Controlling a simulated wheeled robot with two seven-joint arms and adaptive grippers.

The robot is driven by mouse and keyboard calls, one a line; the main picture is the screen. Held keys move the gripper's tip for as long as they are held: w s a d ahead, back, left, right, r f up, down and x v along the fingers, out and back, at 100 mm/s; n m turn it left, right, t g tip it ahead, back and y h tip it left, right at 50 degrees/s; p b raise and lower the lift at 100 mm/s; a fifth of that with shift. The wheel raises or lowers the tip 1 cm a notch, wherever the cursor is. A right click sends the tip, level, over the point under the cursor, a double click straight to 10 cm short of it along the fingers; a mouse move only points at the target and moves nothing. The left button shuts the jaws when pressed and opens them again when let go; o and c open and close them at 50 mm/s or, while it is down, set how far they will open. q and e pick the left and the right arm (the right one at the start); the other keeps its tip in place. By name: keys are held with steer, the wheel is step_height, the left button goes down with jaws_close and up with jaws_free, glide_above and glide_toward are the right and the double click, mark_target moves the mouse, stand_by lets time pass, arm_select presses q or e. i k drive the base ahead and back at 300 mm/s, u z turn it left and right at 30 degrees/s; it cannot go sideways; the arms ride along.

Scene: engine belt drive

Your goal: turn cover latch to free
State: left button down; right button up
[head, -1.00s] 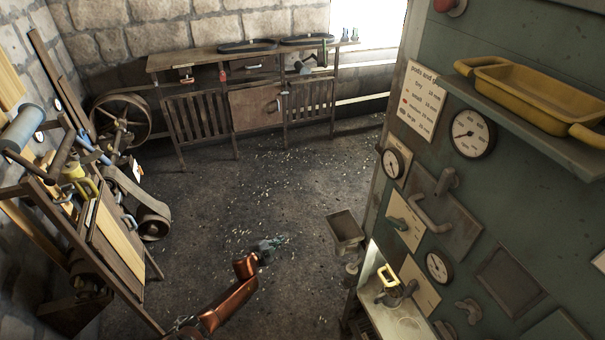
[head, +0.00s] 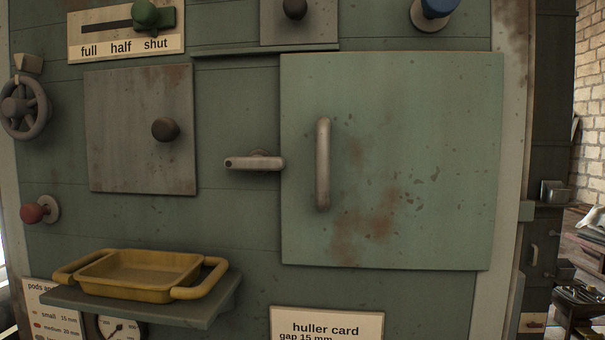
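The cover (head: 430,130) is a large green square panel with rust patches on the machine's front. It has a vertical grey bar handle (head: 323,163) near its left edge. The cover latch (head: 254,163) is a grey lever just left of the cover. It lies horizontal, and its right end reaches the cover's left edge. The cover sits flat against the machine. Neither of my grippers shows in the head view now.
A yellow tray (head: 141,272) stands on a shelf (head: 215,297) at lower left, sticking out from the machine. A grey panel with a dark knob (head: 165,130), a handwheel (head: 24,107), a red knob (head: 33,212) and a green slider (head: 146,14) are to the left.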

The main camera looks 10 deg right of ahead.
mark_target(256, 163)
steer(key=z, duration=0.85)
steer(key=k, duration=0.5)
steer(key=z, duration=0.25)
